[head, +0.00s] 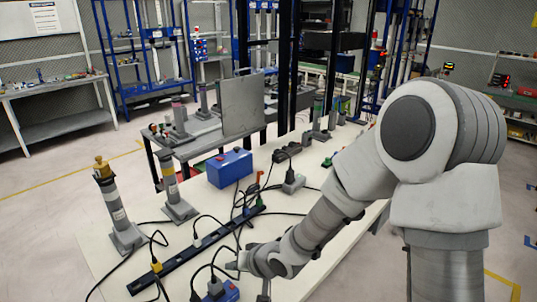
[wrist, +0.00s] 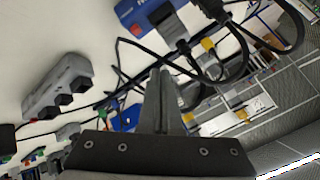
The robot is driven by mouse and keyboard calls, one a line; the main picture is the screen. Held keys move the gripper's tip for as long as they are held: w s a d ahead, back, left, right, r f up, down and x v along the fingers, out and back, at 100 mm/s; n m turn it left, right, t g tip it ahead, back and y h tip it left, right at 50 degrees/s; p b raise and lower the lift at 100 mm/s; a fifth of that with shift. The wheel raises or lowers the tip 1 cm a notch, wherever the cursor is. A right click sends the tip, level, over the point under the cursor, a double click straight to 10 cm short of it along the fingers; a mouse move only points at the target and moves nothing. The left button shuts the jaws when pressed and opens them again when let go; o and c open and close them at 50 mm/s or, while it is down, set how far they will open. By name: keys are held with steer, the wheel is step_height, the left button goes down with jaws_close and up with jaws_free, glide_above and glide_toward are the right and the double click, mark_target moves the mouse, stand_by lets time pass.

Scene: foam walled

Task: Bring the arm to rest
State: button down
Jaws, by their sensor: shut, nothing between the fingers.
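My arm reaches down from the right of the head view over a white table (head: 105,262). My gripper (head: 234,266) is low over the front part of the table, among cables, partly hidden by my own wrist. In the wrist view, the two fingers of my gripper (wrist: 160,74) are together, with nothing held between them. Dark cables pass close to the fingertips in that view. I cannot tell whether the fingers touch a cable.
A black power strip (head: 192,252) with plugs and loose cables lies left of my gripper. A blue box (head: 229,168) stands farther back. Two grey posts, one nearer (head: 112,205) and one behind (head: 172,190), stand at left. A small blue box (head: 230,292) is near the front.

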steer(key=s+d+r+t+h, duration=0.1)
steer(key=d+r+h, duration=0.2)
steer(key=d+r, duration=0.45)
steer(key=d+r+t+h, duration=0.1)
steer(key=d+r+h, duration=0.3)
steer(key=d, duration=0.6)
steer(key=s+d+r+m, duration=0.1)
steer(key=s+d+r, duration=0.3)
steer(key=s, duration=0.5)
steer(key=s+d+r+m+g, duration=0.1)
steer(key=s+d+r, duration=0.3)
steer(key=s+r, duration=0.3)
steer(key=shift+s+g, duration=0.3)
steer(key=shift+s, duration=0.55)
